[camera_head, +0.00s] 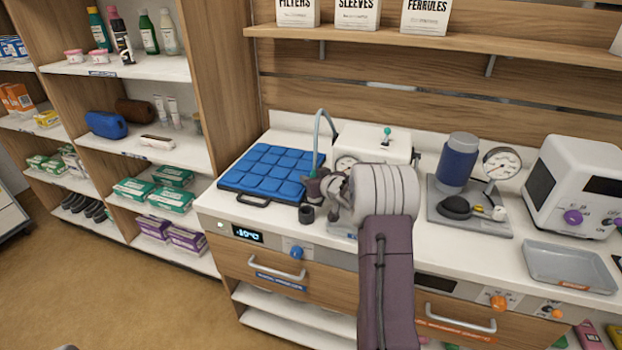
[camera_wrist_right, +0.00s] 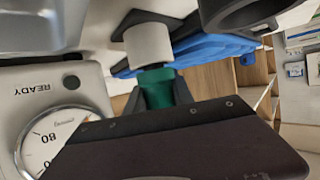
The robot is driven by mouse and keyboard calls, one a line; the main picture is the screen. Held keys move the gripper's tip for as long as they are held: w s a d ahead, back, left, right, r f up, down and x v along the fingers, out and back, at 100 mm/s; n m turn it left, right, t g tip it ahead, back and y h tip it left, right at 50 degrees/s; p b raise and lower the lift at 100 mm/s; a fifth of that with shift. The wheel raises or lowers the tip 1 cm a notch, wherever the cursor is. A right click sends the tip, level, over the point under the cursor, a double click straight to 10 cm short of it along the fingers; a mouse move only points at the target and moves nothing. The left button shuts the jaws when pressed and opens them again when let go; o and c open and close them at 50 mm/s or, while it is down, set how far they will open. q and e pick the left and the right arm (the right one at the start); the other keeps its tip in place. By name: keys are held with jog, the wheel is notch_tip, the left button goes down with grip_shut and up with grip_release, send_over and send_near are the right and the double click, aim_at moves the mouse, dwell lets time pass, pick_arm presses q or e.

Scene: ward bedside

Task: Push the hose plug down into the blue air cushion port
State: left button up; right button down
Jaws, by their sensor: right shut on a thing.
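The blue air cushion (camera_head: 262,172) lies flat on the counter, a dark handle at its front edge. A short dark round socket (camera_head: 307,213), apparently the port, stands by its front right corner. A dark ring-shaped opening, apparently the same socket, shows in the right wrist view (camera_wrist_right: 240,8). My right gripper (camera_head: 325,187) is shut on the hose plug, beside the cushion and a little above the socket. The plug's pale collar (camera_wrist_right: 148,44) and green body show in the right wrist view; the plug looks apart from the opening. The grey-blue hose (camera_head: 317,128) arches above. My left gripper is not in view.
A white pump unit with a gauge (camera_head: 346,163) stands close behind my right gripper. A blue canister with a gauge on a grey base (camera_head: 470,222), a grey tray (camera_head: 568,268) and a white device are to the right. Shelves with supplies stand left.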

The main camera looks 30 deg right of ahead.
jog(key=shift+f, duration=0.2)
jog(key=c, duration=1)
grip_release()
jog(key=shift+s, duration=0.1)
jog(key=v, duration=0.8)
jog(key=shift+r+p, duration=0.15)
jog(key=shift+p, duration=0.2)
jog(key=shift+s, duration=0.5)
